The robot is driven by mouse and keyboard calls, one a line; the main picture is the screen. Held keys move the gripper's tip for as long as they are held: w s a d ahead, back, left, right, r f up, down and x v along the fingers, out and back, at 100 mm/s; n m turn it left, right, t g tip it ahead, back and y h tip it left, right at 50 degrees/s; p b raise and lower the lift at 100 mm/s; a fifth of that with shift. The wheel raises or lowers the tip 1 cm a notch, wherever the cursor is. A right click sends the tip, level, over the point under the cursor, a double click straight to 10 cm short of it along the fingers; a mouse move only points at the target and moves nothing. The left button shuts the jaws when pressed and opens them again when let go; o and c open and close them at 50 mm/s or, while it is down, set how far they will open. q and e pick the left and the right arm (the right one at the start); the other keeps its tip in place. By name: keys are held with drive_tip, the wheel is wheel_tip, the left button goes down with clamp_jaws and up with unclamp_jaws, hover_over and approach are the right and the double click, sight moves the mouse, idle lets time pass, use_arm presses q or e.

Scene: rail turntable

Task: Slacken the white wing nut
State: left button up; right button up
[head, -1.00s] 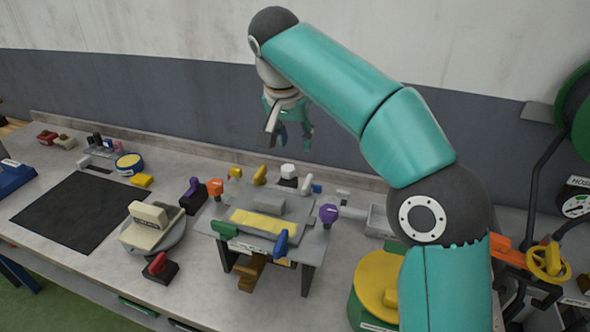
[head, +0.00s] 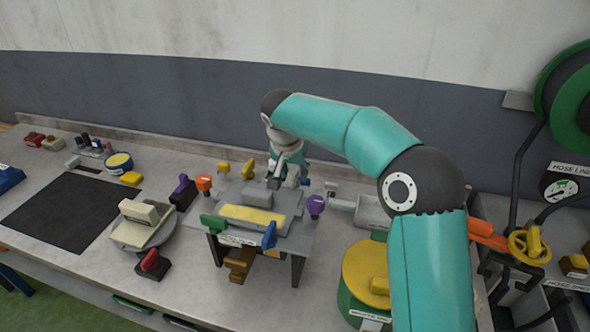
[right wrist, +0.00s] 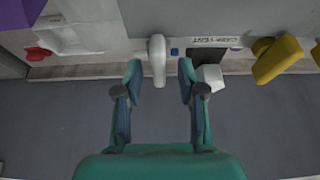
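The white wing nut (right wrist: 157,60) is upright in the right wrist view, below the centre of the picture's top edge. My right gripper (right wrist: 160,70) is open, with one fingertip on each side of the nut and a visible gap on both sides. In the head view my right gripper (head: 288,172) is low at the back edge of the small bench fixture (head: 292,240), and it hides the nut there. My left gripper is not in view.
A white knob (right wrist: 208,77) on a black base stands close beside the right finger in the wrist view, with a yellow wing nut (right wrist: 277,58) beyond it.

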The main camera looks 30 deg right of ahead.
drive_tip(key=shift+f, duration=0.25)
